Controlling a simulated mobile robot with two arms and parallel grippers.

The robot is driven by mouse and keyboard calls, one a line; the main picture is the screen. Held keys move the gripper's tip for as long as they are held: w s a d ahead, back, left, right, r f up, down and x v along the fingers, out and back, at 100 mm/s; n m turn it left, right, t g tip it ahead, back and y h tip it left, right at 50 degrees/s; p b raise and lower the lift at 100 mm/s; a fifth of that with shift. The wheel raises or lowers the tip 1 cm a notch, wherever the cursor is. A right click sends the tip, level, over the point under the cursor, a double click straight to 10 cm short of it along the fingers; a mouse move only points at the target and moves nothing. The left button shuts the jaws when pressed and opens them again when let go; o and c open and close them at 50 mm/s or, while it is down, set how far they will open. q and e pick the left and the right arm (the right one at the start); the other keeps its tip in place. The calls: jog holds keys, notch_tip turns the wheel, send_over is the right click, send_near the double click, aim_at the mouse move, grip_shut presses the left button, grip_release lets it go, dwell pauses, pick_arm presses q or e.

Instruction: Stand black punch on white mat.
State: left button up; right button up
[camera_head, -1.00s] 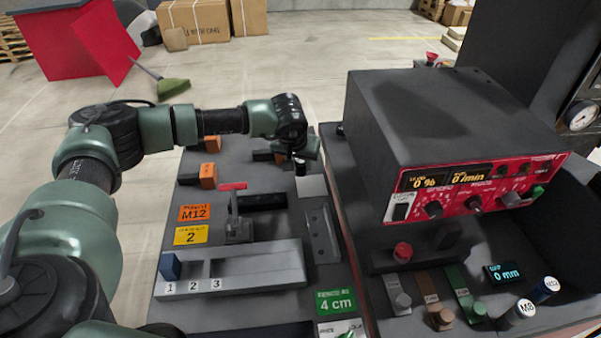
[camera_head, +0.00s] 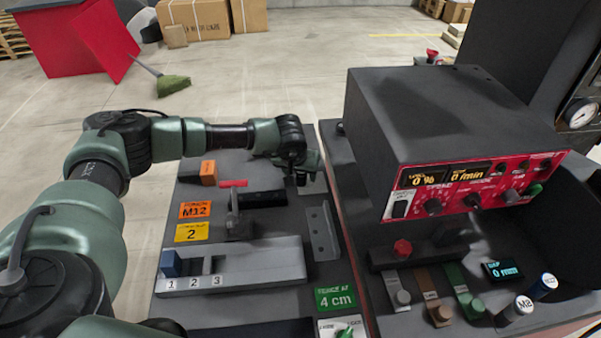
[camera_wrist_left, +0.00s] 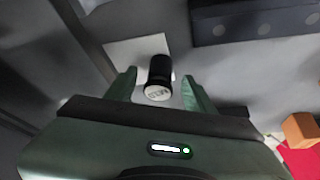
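The black punch (camera_wrist_left: 160,70) has a pale round labelled end that faces the left wrist camera. It sits between the two fingers of my left gripper (camera_wrist_left: 158,80), with a visible gap on each side, so the gripper looks open around it. The white mat (camera_wrist_left: 124,50) lies under and beside the punch, which looks upright on it; its exact contact is hard to see. In the head view my left gripper (camera_head: 302,168) hangs over the mat (camera_head: 315,186), with the punch (camera_head: 301,179) partly showing below. My right gripper is not in view.
A slotted grey block (camera_head: 235,268) numbered 1 to 3 is nearer me. A red-handled clamp (camera_head: 233,200) and an orange block (camera_head: 208,172) stand left of the gripper. A large black machine with a red panel (camera_head: 470,188) rises to the right.

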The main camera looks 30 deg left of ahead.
pick_arm(q)
jog(key=shift+r, duration=0.15)
jog(key=b+v, duration=0.1)
jog(key=v, duration=1.1)
jog(key=shift+b, duration=0.4)
